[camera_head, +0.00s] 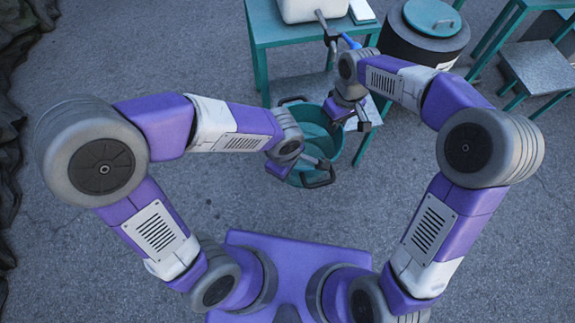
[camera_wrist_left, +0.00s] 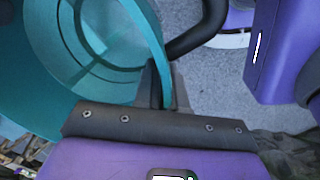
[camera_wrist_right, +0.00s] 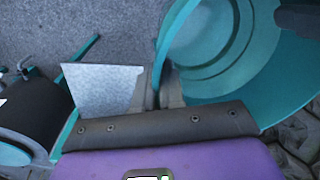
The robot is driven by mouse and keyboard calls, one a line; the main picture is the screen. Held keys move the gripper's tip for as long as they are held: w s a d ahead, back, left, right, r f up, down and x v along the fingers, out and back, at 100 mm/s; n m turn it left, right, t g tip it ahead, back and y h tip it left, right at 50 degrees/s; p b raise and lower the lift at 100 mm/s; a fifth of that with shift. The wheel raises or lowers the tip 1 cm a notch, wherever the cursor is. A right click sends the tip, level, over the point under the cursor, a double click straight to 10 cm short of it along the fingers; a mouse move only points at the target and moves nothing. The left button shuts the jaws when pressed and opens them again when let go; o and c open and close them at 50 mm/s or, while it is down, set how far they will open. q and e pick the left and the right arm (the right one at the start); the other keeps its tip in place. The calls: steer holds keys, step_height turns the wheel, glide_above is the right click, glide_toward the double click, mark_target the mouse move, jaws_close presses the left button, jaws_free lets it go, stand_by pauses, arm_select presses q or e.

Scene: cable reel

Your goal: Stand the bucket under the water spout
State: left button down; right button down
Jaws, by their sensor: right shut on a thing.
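The teal bucket (camera_head: 318,137) is upright in front of the teal table, with dark handles at its far left and near right. My right gripper (camera_head: 350,112) is shut on its right rim; the rim runs between the fingers in the right wrist view (camera_wrist_right: 160,88). My left gripper (camera_head: 318,165) is at the near rim, beside a dark handle. In the left wrist view its fingers (camera_wrist_left: 167,85) close on the rim. The inside of the bucket (camera_wrist_left: 95,40) looks empty. A spout (camera_head: 327,27) sticks out from the white water container (camera_head: 312,8), beyond the bucket.
The teal table (camera_head: 262,25) carries the container and has a grey lower shelf (camera_head: 298,88). A blue-handled item (camera_head: 350,42) is near the spout. A dark barrel with a teal lid (camera_head: 432,18) and a grey-topped bench (camera_head: 540,65) stand right. Open pavement lies left.

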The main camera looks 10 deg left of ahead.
steer(key=c, duration=1.1)
jaws_free()
steer(key=shift+c, duration=0.2)
